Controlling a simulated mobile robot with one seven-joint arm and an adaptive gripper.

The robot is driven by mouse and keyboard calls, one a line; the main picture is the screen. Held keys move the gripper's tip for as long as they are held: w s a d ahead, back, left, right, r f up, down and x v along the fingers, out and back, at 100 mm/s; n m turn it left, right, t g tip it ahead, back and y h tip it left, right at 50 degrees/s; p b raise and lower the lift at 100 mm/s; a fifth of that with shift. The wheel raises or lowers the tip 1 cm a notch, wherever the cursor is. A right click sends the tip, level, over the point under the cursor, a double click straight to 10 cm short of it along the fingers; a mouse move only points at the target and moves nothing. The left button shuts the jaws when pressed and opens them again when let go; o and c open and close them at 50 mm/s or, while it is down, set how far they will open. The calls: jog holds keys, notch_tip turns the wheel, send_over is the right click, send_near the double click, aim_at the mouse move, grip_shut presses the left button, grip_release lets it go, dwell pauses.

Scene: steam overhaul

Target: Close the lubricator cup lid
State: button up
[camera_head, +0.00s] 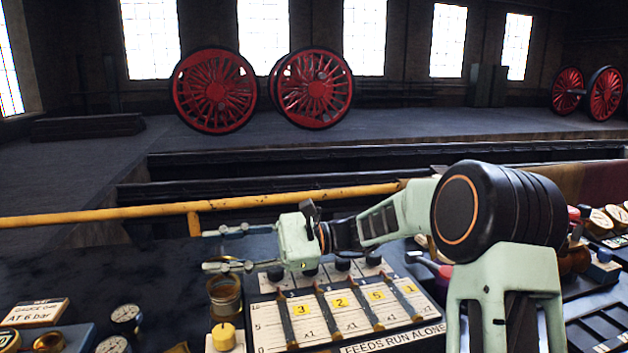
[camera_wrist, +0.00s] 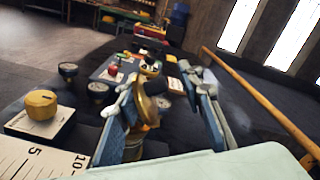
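The lubricator cup (camera_head: 225,297) is an amber, glassy cup with a brass rim, standing left of the white feed panel. In the wrist view, a brass curved piece that looks like its raised lid (camera_wrist: 147,108) stands between the fingers, closer to the left one. My gripper (camera_head: 208,251) points left in the head view, just above the cup. In the wrist view my gripper (camera_wrist: 167,84) has its two fingers spread apart, with a gap on the right of the brass piece. The lower finger partly covers the cup's top, so the lid's exact tilt and any contact cannot be told.
A yellow knob (camera_head: 223,336) on a white block stands close in front of the cup. The feed panel (camera_head: 350,310) with several slides lies to its right. A yellow rail (camera_head: 110,216) runs behind. Gauges (camera_head: 126,318) stand to the left; dark bench between is clear.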

jog(key=w+d+m, duration=0.1)
jog(key=d+m, duration=0.1)
jog(key=m, duration=0.1)
jog(key=w+d+m+p, duration=0.1)
jog(key=w+d+m, duration=0.1)
jog(key=w+d+m+p, duration=0.1)
jog(key=w+d+m, duration=0.1)
jog(key=m, duration=0.1)
jog(key=shift+d+r+m, duration=0.25)
jog(key=shift+d+m, duration=0.05)
jog(key=shift+d, duration=0.1)
notch_tip(320, 180, up, 7)
jog(key=p, duration=0.1)
jog(key=w+d+f+t+h+p, duration=0.2)
jog(key=w+f+t+h+p, duration=0.15)
jog(key=w+t, duration=0.35)
jog(key=w+d+t+h+p, duration=0.1)
jog(key=w+d+t+h, duration=0.3)
jog(key=w+d, duration=0.5)
jog(key=shift+w+d+r+m+h, duration=0.15)
jog(key=shift+d+m+h, duration=0.25)
jog(key=shift+h, duration=0.75)
